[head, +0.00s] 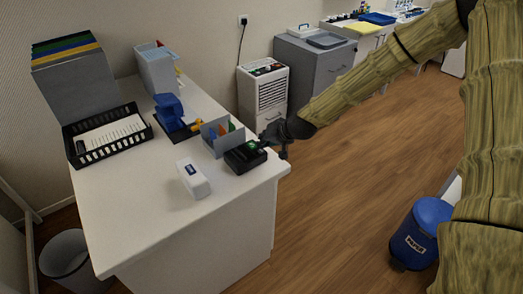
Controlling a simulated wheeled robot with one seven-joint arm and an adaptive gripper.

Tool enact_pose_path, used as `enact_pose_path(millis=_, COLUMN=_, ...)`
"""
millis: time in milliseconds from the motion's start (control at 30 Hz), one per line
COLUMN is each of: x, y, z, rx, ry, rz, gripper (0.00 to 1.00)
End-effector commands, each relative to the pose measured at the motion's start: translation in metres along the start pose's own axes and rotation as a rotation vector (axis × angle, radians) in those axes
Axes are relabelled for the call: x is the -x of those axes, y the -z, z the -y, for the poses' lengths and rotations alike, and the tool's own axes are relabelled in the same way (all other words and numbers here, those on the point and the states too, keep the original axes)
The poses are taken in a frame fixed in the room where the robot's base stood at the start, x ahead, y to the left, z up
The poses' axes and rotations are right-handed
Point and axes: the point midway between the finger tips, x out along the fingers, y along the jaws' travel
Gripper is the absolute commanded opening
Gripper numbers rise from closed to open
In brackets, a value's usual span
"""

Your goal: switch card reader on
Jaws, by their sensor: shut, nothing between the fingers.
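A small black device with a green patch on top, which looks like the card reader (243,157), sits near the right edge of the white desk. My gripper (284,152) is dark and shut, with nothing in it. It is at the right edge of the desk, just right of the black device. I cannot tell whether it touches the device. The device's switch is too small to make out, and its right end is partly behind my gripper.
On the white desk (130,222) are a white box (193,179), a grey divider with coloured cards (212,142), a blue hole punch (170,112) and a black tray (77,152). A blue bin (420,232) is on the floor at right.

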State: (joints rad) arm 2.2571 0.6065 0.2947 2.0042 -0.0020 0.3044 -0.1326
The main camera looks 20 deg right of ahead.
Motion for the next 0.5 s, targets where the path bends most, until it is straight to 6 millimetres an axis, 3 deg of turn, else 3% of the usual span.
enact_pose_path(millis=500, x=-0.0053, y=-0.0041, z=-0.0036, rx=0.0, ry=0.0, rz=0.0, gripper=0.0)
